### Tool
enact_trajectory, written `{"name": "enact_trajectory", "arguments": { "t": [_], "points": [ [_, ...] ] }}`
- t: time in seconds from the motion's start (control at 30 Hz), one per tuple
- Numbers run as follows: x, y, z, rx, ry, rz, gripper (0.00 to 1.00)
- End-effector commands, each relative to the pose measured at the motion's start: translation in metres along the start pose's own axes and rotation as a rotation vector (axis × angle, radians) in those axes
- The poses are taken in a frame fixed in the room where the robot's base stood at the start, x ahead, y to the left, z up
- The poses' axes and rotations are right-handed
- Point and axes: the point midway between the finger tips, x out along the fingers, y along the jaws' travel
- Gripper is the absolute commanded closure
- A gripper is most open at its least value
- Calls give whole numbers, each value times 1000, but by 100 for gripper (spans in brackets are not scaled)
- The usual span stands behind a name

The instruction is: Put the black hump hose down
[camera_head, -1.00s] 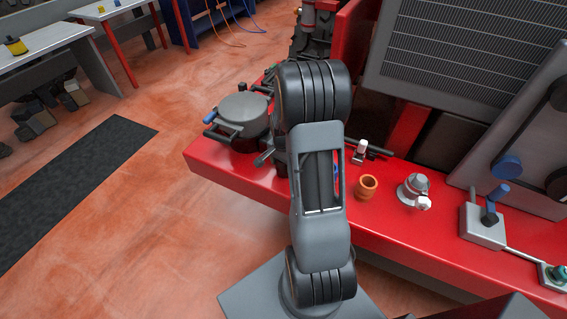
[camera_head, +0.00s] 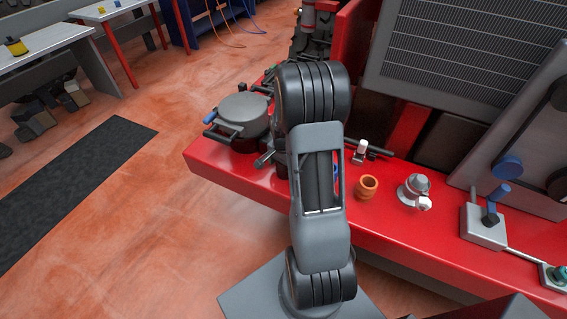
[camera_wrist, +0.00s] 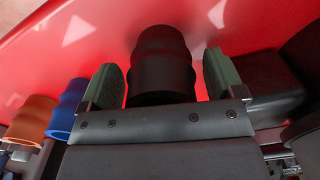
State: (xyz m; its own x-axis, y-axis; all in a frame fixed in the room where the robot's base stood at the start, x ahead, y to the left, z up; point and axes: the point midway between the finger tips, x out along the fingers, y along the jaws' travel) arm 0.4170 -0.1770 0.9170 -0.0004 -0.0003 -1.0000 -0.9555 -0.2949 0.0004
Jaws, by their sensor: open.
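The black hump hose (camera_wrist: 160,62) stands on the red surface (camera_wrist: 85,35) in the wrist view. My gripper (camera_wrist: 166,80) is open, with one green-padded finger on each side of the hose. A narrow red gap shows between the hose and each finger. The hose's lower part in the picture is hidden behind my gripper body. In the head view my arm hides the hose and the gripper.
An orange hose (camera_head: 367,187) stands on the red ledge (camera_head: 420,232), with a silver fitting (camera_head: 414,191) to its right. A blue hose (camera_wrist: 68,105) is left of my gripper. A dark block (camera_wrist: 268,85) is close on the right. A round lidded canister (camera_head: 243,113) stands at the ledge's left end.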

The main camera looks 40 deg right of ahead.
Motion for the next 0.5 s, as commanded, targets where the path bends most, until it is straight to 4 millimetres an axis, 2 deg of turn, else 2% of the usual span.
{"name": "enact_trajectory", "arguments": {
  "t": [0.17,0.5],
  "points": [
    [-13,-1,-1,0,3,-3,12],
    [-77,-1,-1,0,4,-4,12]
  ]
}}
